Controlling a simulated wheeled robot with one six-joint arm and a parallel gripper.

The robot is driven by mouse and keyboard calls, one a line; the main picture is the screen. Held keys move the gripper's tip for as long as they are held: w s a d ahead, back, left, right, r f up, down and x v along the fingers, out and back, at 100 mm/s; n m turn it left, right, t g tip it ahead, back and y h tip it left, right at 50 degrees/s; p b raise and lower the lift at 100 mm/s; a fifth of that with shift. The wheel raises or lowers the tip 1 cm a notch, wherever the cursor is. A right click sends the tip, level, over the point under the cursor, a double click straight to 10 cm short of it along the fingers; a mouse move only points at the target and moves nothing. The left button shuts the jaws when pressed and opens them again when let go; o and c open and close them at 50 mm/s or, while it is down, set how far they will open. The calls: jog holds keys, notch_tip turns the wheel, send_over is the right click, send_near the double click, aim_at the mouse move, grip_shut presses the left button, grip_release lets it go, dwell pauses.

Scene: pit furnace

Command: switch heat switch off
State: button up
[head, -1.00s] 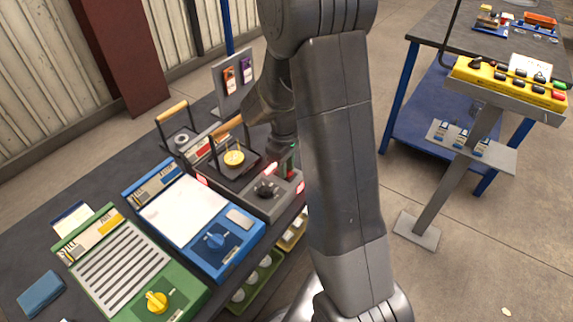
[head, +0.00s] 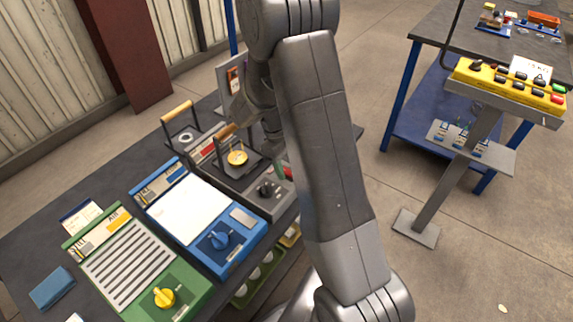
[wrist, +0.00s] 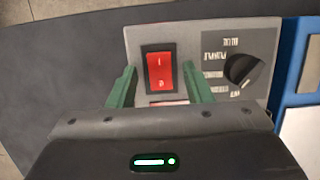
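The heat switch (wrist: 159,72) is a red rocker in a black frame on a grey panel, with a white I at its top and a white O at its lower end. I cannot tell which end is pressed in. My gripper (wrist: 159,84) is open, with one green finger on each side of the switch and nothing held. I cannot tell whether it touches the panel. In the head view a green finger shows beside the grey heater unit (head: 277,202); the switch is not clearly visible there.
A black knob (wrist: 243,70) sits right of the switch. A blue unit (head: 248,252) and a green unit (head: 188,291) stand alongside on the dark bench. A yellow control box (head: 505,84) stands on a post at right, with open floor between.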

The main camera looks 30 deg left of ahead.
jog(key=shift+r, duration=0.1)
jog(key=v, duration=1.3)
jog(key=shift+r+p, duration=0.3)
jog(key=shift+p, duration=0.05)
jog(key=x, duration=1.4)
jog(key=shift+a+b, duration=0.1)
jog(key=shift+b, duration=0.25)
jog(key=shift+r, duration=0.1)
